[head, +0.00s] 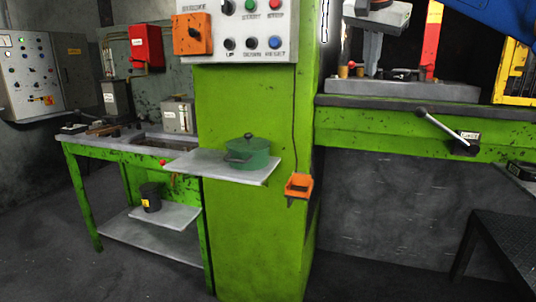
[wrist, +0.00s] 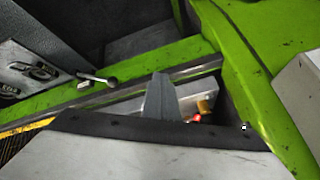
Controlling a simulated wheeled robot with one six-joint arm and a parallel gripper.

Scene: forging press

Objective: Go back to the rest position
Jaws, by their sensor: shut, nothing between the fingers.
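My gripper (wrist: 160,76) shows in the wrist view as a narrow grey wedge that points up from the lower middle of the picture. Its fingers are together with nothing between them. It hangs in front of the press bed, and I see no contact with it. A broad pale surface with a dark edge fills the bottom of that view. The gripper does not show in the head view.
The green press column (head: 250,180) carries a control panel (head: 240,30) and a shelf (head: 205,166) with a green pot (head: 248,153). A lever (head: 442,127) juts from the press bed at right; it shows in the wrist view (wrist: 98,78). A workbench (head: 100,144) stands left.

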